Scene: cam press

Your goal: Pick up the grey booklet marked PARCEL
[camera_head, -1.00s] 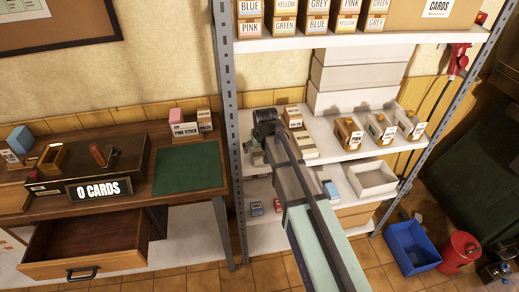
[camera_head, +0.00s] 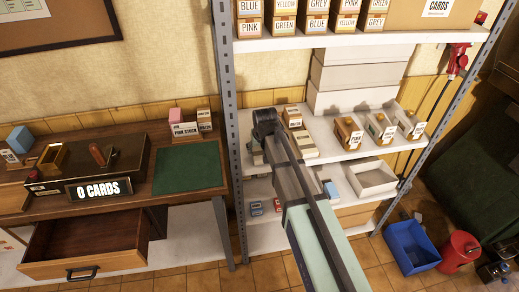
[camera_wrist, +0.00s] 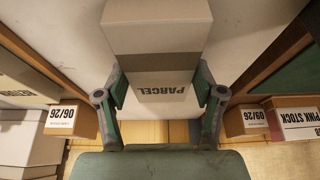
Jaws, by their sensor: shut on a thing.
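The grey booklet marked PARCEL (camera_wrist: 160,90) stands out in the wrist view, its printed end facing the camera and upside down. My gripper (camera_wrist: 160,80) is shut on it, one green finger on each side. In the head view my gripper (camera_head: 258,148) is at the left end of the middle shelf, mostly hidden behind my arm. The booklet is hard to make out there, and I cannot tell whether it touches the shelf.
Small dated boxes (camera_wrist: 68,120) flank the gripper in the wrist view. Several wooden-fronted holders (camera_head: 348,133) stand to the right on the shelf (camera_head: 335,146). The shelf's left metal post (camera_head: 228,120) is close to my gripper. A green mat (camera_head: 187,169) lies clear on the desk.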

